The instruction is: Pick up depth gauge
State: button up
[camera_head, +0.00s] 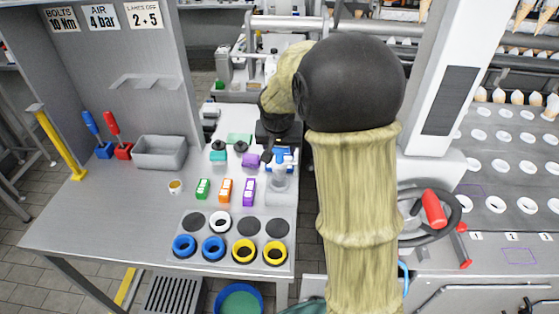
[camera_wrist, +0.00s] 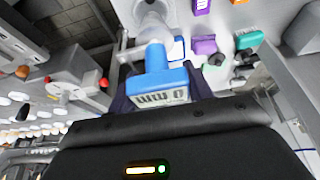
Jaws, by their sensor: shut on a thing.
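The depth gauge (camera_wrist: 152,82) is a blue body with a display reading "0 mm" in the wrist view. It sits between the dark fingers of my gripper (camera_wrist: 162,92), which are shut on it. In the head view the blue gauge (camera_head: 285,153) shows at the right part of the bench, partly covered by my dark gripper (camera_head: 276,145). A pale round metal piece (camera_wrist: 148,24) is at the gauge's far end in the wrist view. I cannot tell whether the gauge is clear of the bench.
Green (camera_head: 203,188), orange (camera_head: 225,190) and purple (camera_head: 249,191) blocks lie left of the gauge. Several coloured rings, including a yellow one (camera_head: 275,253), lie in front. A grey bin (camera_head: 160,152) stands at left. A machine with a red-handled wheel (camera_head: 434,209) is at right.

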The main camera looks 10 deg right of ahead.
notch_tip(320, 180, up, 4)
jog(key=shift+f, duration=0.1)
dwell(1.4)
notch_tip(320, 180, up, 22)
jog(key=p, duration=2.2)
